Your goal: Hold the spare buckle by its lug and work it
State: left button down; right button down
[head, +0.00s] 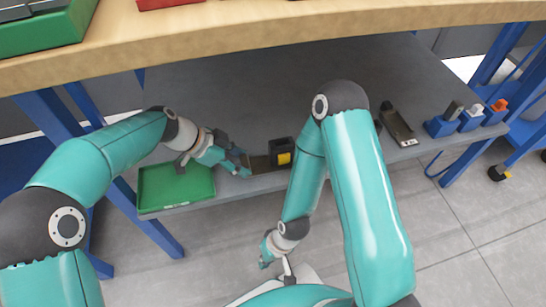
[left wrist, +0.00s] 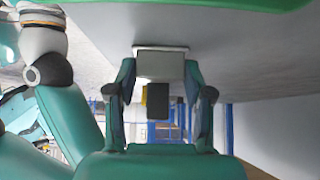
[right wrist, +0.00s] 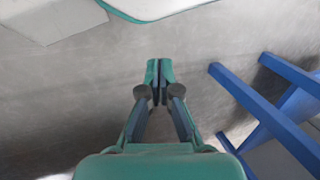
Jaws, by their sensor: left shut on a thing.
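The spare buckle (head: 281,151) is a dark block with a yellow part, with a flat brown lug on its left, at the shelf's front edge. My left gripper (head: 243,164) is shut on the lug from the left. In the left wrist view the pale lug plate (left wrist: 160,66) sits between the two fingers, and the buckle's dark and yellow body (left wrist: 157,100) shows beyond it. My right gripper (head: 266,260) hangs low in front of the shelf, away from the buckle. In the right wrist view its fingertips (right wrist: 159,76) are together with nothing visible between them.
A green tray (head: 149,207) lies left of the buckle on the grey shelf (head: 330,75). A dark strap-like part (head: 397,124) lies to the right. Blue holders (head: 470,124) with grey, white and orange pieces stand at the far right. A wooden tabletop (head: 250,38) overhangs the shelf.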

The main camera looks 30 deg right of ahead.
dwell(0.3)
jog(key=w+d+r+n, duration=0.1)
jog(key=w+r+n, duration=0.2)
jog(key=r+n, duration=0.55)
jog(key=w+r+n, duration=0.3)
jog(key=r+n, duration=0.5)
jog(key=n, duration=0.2)
jog(key=s+d+r+n+t+h, duration=0.1)
jog(key=d+r+n+h, duration=0.1)
jog(key=d+r+n, duration=0.3)
jog(key=s+d+r+n+t+h, duration=0.1)
jog(key=d+r+n+t+h, duration=0.1)
jog(key=r+n, duration=0.9)
notch_tip(320, 180, up, 3)
jog(key=d+h, duration=0.1)
jog(key=d, duration=0.1)
jog(key=shift+s+d+f+t, duration=0.2)
jog(key=shift+s+d+t, duration=0.05)
jog(key=shift+d+t, duration=0.1)
jog(key=shift+f, duration=0.1)
